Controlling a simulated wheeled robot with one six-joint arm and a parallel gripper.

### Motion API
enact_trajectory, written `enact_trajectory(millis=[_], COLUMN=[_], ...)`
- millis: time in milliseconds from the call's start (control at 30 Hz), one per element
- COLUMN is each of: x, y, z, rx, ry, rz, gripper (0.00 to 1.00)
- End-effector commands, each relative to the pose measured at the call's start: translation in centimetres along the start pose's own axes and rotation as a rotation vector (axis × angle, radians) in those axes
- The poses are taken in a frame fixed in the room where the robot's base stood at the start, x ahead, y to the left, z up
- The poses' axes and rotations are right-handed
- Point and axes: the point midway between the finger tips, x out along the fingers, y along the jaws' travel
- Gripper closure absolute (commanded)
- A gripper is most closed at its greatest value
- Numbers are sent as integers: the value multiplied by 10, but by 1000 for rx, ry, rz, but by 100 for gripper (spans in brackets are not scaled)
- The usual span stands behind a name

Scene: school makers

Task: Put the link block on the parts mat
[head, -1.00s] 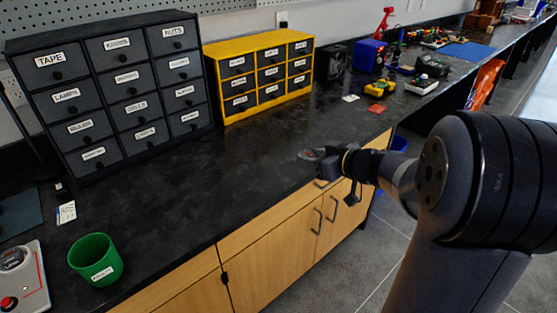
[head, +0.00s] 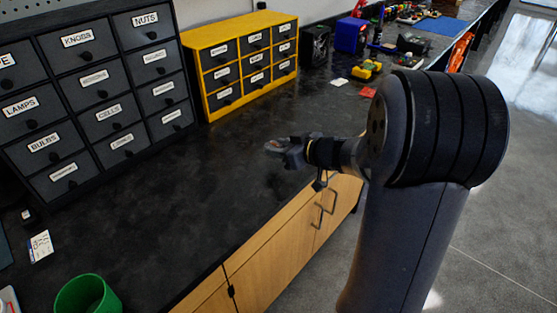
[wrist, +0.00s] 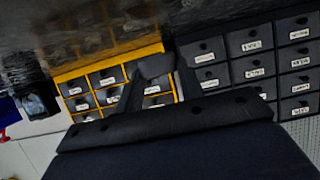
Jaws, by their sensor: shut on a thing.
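My gripper (head: 287,149) is over the black worktop near its front edge, shut on a small dark grey piece, which appears to be the link block (wrist: 153,66). In the wrist view the piece sits between the two finger tips. In the head view it is hard to tell from the fingers. A blue mat (head: 442,25) lies far along the worktop; a sliver of a dark teal mat (head: 4,252) shows at the left edge. I cannot tell which is the parts mat.
A black drawer cabinet (head: 105,115) and a yellow drawer cabinet (head: 215,38) stand along the wall. A green cup (head: 86,297) is at the bottom left, with a white card (head: 40,246) behind it. The worktop (head: 190,190) between is clear. Tools and boxes crowd the far end.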

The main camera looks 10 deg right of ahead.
Motion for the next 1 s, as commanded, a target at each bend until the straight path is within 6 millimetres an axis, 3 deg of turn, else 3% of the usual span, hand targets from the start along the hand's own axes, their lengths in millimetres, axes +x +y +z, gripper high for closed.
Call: enact_trajectory(millis=[367, 867, 900, 1000], x=[17, 19, 19, 19], y=[0, 0, 0, 0], z=[41, 46, 44, 44], rx=[2, -1, -1, -1], ry=[0, 2, 2, 1], rz=[-1, 0, 0, 0], gripper=[85, 85, 61, 53])
